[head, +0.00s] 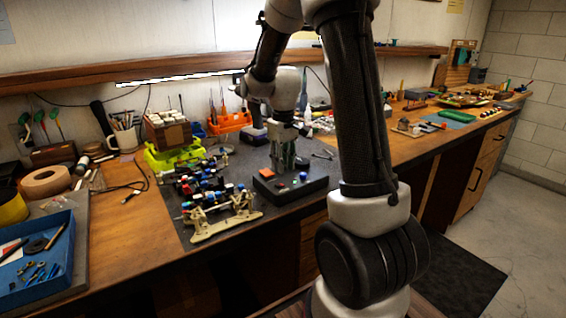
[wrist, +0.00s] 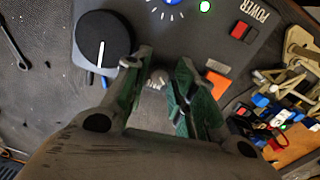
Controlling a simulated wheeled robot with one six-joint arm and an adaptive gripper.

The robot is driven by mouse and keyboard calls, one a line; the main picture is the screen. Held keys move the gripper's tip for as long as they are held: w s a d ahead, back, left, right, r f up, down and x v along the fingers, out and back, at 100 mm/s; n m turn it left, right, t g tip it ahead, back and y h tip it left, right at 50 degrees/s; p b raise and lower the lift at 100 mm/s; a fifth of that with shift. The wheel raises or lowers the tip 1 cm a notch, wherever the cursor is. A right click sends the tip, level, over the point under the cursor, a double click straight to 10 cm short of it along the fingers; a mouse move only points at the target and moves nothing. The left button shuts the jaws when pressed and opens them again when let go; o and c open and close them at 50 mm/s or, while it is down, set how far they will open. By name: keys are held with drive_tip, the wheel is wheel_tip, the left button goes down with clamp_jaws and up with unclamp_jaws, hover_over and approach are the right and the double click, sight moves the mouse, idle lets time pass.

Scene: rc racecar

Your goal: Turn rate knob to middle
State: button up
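The dark control box (head: 290,190) sits on the bench mat under my gripper (head: 283,158). In the wrist view the box face (wrist: 140,15) carries a large round black knob (wrist: 104,42) with a white pointer line that runs nearly vertical in the picture. A blue part (wrist: 172,2) with white tick marks around it is cut off at the top edge. I cannot read a rate label on either. My gripper (wrist: 163,62) is open, its green-padded fingers right of the black knob. A small grey metal piece (wrist: 158,79) shows between the fingers; contact is unclear.
The box also has a green light (wrist: 204,6), a red power switch (wrist: 242,31) and an orange button (wrist: 217,84). A tan car chassis (head: 225,220) and several small parts lie left of the box. A wrench (head: 323,154) lies behind it on the mat.

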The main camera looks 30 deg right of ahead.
drive_tip(key=shift+c, duration=0.3)
clamp_jaws()
drive_tip(key=shift+m, duration=0.3)
drive_tip(key=m, duration=0.4)
drive_tip(key=shift+m, duration=2.5)
drive_tip(key=shift+o, duration=0.3)
unclamp_jaws()
